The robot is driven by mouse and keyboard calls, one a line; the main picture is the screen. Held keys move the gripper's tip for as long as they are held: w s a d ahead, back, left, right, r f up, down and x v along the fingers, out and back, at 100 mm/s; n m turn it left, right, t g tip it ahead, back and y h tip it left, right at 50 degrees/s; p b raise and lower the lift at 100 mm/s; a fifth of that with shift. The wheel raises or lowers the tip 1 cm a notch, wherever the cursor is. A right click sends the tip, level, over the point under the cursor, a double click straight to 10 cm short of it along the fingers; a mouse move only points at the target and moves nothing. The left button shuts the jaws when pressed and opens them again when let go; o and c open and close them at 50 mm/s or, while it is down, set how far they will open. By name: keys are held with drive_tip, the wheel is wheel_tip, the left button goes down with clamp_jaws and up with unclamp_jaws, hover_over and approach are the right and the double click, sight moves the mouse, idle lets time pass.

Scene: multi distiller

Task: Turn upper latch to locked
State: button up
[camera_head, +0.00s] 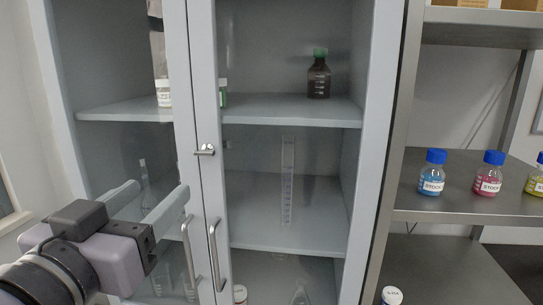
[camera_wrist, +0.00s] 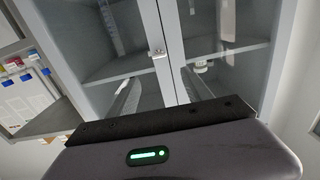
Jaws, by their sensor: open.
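The upper latch (camera_head: 205,150) is a small silver piece on the grey cabinet's door frame, at the seam between the two doors. Its short lever looks roughly horizontal across the seam. It also shows in the wrist view (camera_wrist: 158,54), beyond the fingers. My gripper (camera_head: 161,188) is open and empty, in front of the left door. In the head view it is lower and to the left of the latch, apart from it. In the wrist view my gripper's fingers (camera_wrist: 162,84) point toward the cabinet with the latch between and beyond their tips.
Two vertical door handles, left (camera_head: 188,258) and right (camera_head: 214,255), stand out below the latch. Behind the glass is a brown bottle (camera_head: 318,76) and a tall cylinder (camera_head: 288,182). A metal rack (camera_head: 470,215) with a blue stock bottle (camera_head: 431,173) is at right.

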sight(203, 154)
drive_tip(key=w, duration=0.5)
drive_tip(key=w+d, duration=0.1)
drive_tip(key=w, duration=0.4)
drive_tip(key=w+b, duration=0.1)
drive_tip(key=w, duration=0.4)
drive_tip(key=shift+w+d, duration=0.2)
drive_tip(key=shift+w, duration=0.05)
clamp_jaws()
